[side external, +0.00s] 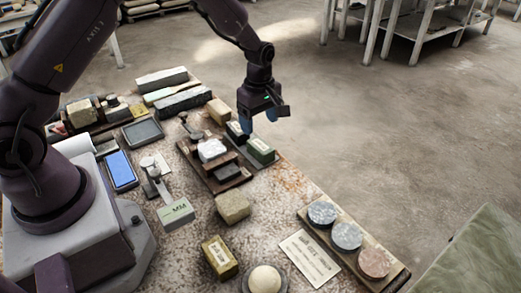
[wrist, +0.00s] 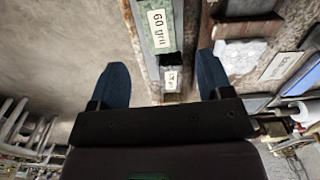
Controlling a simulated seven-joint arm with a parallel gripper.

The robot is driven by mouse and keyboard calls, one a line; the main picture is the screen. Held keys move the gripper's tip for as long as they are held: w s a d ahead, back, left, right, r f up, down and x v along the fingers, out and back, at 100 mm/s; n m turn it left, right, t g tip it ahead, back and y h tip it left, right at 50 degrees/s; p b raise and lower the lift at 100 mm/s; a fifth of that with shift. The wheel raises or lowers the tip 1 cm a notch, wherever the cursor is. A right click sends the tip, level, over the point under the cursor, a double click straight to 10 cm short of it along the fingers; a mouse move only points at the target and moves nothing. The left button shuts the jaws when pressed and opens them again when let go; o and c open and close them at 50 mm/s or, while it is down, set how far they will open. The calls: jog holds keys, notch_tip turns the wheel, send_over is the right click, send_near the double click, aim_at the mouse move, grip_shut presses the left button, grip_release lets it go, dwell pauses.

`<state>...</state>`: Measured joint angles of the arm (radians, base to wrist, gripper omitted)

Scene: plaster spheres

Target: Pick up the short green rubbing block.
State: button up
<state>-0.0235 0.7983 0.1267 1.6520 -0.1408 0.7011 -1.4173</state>
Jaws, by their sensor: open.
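A green block (side external: 261,151) with a pale label stands at the right edge of a low brown tray in the side view. A darker block (side external: 237,131) with a pale label stands just behind it. In the wrist view a green block (wrist: 174,42) labelled "60 gri…" lies at top centre, with a smaller labelled block (wrist: 172,78) nearer the gripper. My gripper (side external: 260,119) is open, its blue fingers above and near the darker block. In the wrist view, the empty space between the fingertips (wrist: 160,72) lines up with the two labelled blocks.
In front are a tan block (side external: 233,207), an olive labelled block (side external: 219,257), a pale sphere (side external: 265,280) and a board with three discs (side external: 347,236). The table's edge runs close on the right.

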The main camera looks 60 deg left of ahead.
aim_at(261, 144)
jog(key=f, duration=0.8)
jog(key=shift+d+f, duration=0.2)
jog(key=c, duration=1.2)
jog(key=shift+o, duration=0.2)
jog(key=shift+r, duration=0.1)
jog(key=shift+w+r, duration=0.1)
jog(key=shift+r, duration=0.45)
jog(key=s+d+r, duration=0.1)
jog(key=s+r, duration=1)
jog(key=s, duration=0.3)
jog(key=shift+d+r, duration=0.25)
jog(key=shift+r, duration=0.15)
